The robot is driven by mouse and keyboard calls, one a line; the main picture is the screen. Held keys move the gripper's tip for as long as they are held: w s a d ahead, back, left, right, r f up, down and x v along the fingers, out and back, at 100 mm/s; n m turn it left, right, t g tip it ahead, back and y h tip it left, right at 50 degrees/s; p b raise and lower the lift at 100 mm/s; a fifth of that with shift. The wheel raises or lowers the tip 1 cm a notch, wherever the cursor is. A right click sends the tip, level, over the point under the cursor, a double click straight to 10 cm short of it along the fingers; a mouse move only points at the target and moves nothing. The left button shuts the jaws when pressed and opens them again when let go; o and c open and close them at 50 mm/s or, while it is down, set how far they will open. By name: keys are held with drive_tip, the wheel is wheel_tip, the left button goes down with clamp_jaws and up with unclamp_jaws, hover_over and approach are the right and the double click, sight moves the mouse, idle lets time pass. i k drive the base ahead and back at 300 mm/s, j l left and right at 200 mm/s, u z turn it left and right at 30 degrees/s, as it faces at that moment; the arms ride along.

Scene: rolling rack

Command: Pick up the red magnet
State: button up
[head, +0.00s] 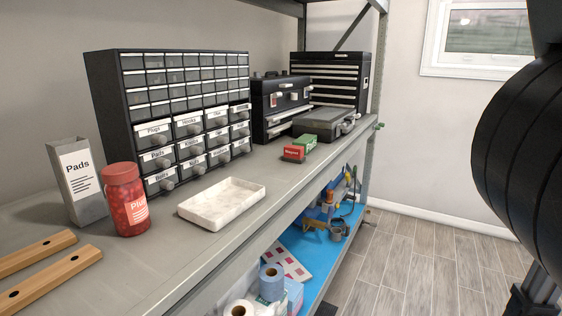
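A small red block (292,154) with a white label sits on the grey shelf top, right of the middle of the head view. It looks like the red magnet, but its label is too small to read surely. A green block (309,142) sits right behind it, close to or touching it; I cannot tell which. My gripper is not in view. A large dark part at the right edge looks like my own arm, well to the right of the red block.
On the grey shelf (240,226) stand a white tray (212,222), a red jar (125,202), a grey Pads box (78,185), wooden bars (50,280), a drawer cabinet (120,95) and black toolboxes (278,102). A grey case (322,122) lies behind the blocks. A lower blue shelf (318,262) holds several items.

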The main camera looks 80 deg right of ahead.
sight(293, 153)
drive_tip(key=i+z, duration=0.15)
drive_tip(key=z, duration=0.3)
drive_tip(key=i+z, duration=0.15)
drive_tip(key=z, duration=0.35)
